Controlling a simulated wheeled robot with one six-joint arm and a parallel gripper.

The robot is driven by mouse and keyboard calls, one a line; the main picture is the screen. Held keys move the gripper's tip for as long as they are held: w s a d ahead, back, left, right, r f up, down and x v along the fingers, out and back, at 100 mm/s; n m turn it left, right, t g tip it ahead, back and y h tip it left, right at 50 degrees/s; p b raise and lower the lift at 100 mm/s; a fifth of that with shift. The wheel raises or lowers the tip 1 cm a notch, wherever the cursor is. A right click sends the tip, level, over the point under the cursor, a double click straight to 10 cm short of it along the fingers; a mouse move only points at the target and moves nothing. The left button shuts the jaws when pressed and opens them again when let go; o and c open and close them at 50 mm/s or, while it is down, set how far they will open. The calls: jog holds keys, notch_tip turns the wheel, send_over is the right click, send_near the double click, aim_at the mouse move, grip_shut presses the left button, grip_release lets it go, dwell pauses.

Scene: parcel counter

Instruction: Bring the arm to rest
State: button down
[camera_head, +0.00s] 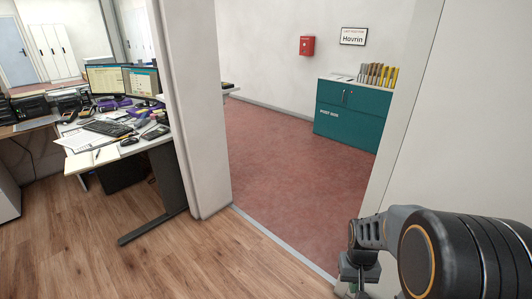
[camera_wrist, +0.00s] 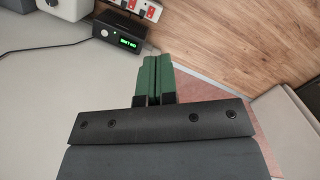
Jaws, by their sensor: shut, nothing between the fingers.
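My arm reaches in at the bottom right of the head view, its dark rounded joint close to the camera. In the wrist view my gripper (camera_wrist: 154,60) shows two green fingers pressed together, with nothing between them. In the head view the fingers cannot be made out clearly.
A doorway with a white post (camera_head: 195,100) opens onto a red floor (camera_head: 285,165). A desk (camera_head: 105,155) with monitors (camera_head: 108,80) stands left. A teal cabinet (camera_head: 348,118) stands beyond the doorway. A black box with a green display (camera_wrist: 122,38) sits past my fingers.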

jog(key=s+a+r+t+p, duration=0.1)
jog(key=a+r+p, duration=0.1)
jog(key=r, duration=0.6)
jog(key=s+a+r+n+t+p, duration=0.1)
jog(key=a+r+t+p, duration=0.1)
jog(key=r, duration=0.7)
jog(key=s+a+r+t+p, duration=0.2)
jog(key=r+p, duration=0.3)
jog(key=r, duration=0.3)
jog(key=shift+a+r+n+p, duration=0.3)
jog(key=shift+a+p, duration=0.05)
jog(key=shift+a, duration=0.55)
jog(key=shift+s, duration=0.15)
